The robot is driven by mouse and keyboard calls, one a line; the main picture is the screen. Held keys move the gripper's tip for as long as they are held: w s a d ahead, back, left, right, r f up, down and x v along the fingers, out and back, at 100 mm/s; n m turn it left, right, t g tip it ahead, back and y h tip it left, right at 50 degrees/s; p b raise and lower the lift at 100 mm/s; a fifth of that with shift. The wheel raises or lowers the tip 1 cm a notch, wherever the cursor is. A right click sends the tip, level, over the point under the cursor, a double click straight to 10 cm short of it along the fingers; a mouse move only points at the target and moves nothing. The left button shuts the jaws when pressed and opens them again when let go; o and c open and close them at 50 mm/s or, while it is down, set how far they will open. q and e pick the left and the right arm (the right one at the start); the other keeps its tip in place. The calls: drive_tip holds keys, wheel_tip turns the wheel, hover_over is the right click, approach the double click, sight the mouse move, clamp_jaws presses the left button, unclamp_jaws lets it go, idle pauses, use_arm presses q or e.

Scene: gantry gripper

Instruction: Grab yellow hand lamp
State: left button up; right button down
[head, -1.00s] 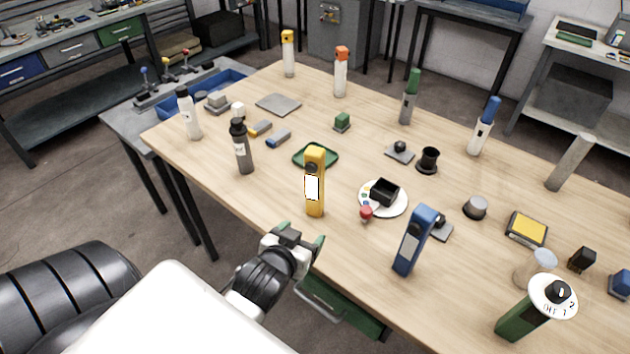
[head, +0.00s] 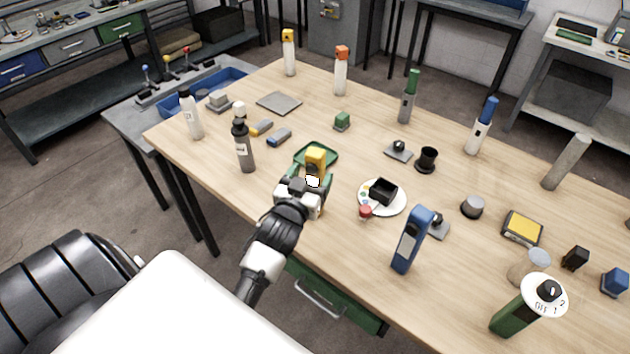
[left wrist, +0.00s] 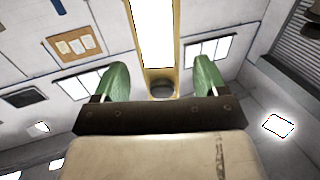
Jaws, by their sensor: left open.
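The yellow hand lamp (head: 316,160) stands upright near the front edge of the table in the head view. Its lower part is mostly hidden behind my left gripper (head: 304,182). In the left wrist view the yellow hand lamp (left wrist: 176,78) with its bright white panel rises between the two green fingers of my left gripper (left wrist: 160,84). The fingers are open, with a gap on each side of the lamp. My right gripper is not in view.
A green tray (head: 331,150) lies just behind the lamp. A dark bottle (head: 243,148) stands to its left. A white plate with a black box (head: 383,191) and a blue hand lamp (head: 411,240) are to its right. Bare wood lies between the bottle and the lamp.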

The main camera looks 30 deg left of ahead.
use_arm(q)
drive_tip(key=shift+x, duration=1.55)
drive_tip(key=shift+s, duration=0.1)
drive_tip(key=shift+c, duration=0.7)
clamp_jaws()
